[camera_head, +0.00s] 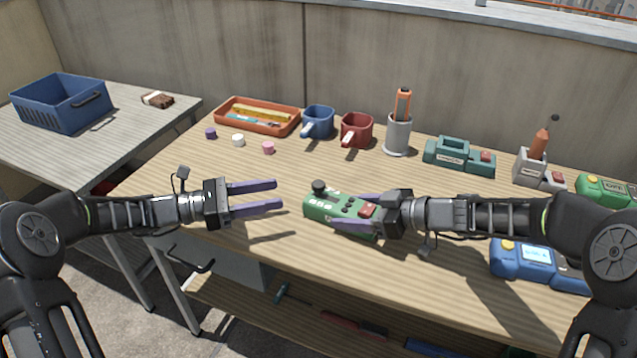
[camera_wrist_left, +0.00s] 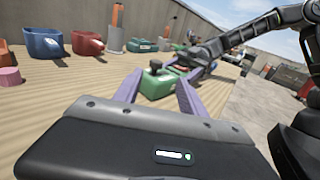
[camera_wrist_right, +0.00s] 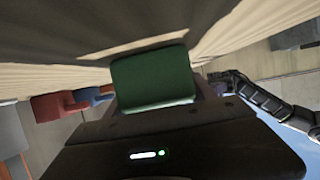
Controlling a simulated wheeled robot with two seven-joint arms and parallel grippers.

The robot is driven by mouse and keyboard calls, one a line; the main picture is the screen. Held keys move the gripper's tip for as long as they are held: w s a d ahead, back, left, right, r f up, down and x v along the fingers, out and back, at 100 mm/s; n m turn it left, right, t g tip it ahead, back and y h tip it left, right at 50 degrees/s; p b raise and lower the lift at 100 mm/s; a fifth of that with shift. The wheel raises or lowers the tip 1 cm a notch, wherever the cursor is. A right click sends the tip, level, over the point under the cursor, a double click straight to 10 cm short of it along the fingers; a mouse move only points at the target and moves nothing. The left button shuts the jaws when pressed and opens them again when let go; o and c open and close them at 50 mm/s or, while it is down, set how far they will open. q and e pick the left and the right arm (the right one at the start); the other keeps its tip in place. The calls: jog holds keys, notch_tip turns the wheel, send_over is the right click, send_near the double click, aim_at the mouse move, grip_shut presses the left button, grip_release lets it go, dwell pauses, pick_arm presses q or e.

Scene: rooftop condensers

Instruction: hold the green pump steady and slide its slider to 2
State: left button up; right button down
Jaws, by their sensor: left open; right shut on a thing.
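The green pump (camera_head: 318,207) lies on the wooden table in front of the robot, with a black knob (camera_head: 319,187) at its left end and a red button (camera_head: 367,210) toward its right end. My right gripper (camera_head: 358,213) is shut on the pump's right part, one finger on each side; the green body fills the space between its fingers in the right wrist view (camera_wrist_right: 153,78). My left gripper (camera_head: 279,197) is open and empty, left of the pump, its fingers pointing at the knob end. The left wrist view shows the pump (camera_wrist_left: 158,84) ahead between the fingers. The slider's setting is too small to read.
Behind are an orange tray (camera_head: 257,128), a blue mug (camera_head: 317,122), a red mug (camera_head: 356,130), a grey cup (camera_head: 397,135) and a teal device (camera_head: 459,157). A blue device (camera_head: 527,263) lies at front right. Small coloured caps sit at left. The table around my left gripper is clear.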

aim_at(318, 183)
pick_arm(q)
jog(key=shift+w+a+t, duration=0.15)
jog(key=shift+a+t, duration=0.15)
jog(key=shift+t, duration=0.1)
jog(key=x, duration=1.2)
jog(key=shift+f, duration=0.1)
jog(key=shift+c, duration=0.3)
grip_shut()
dwell(0.9)
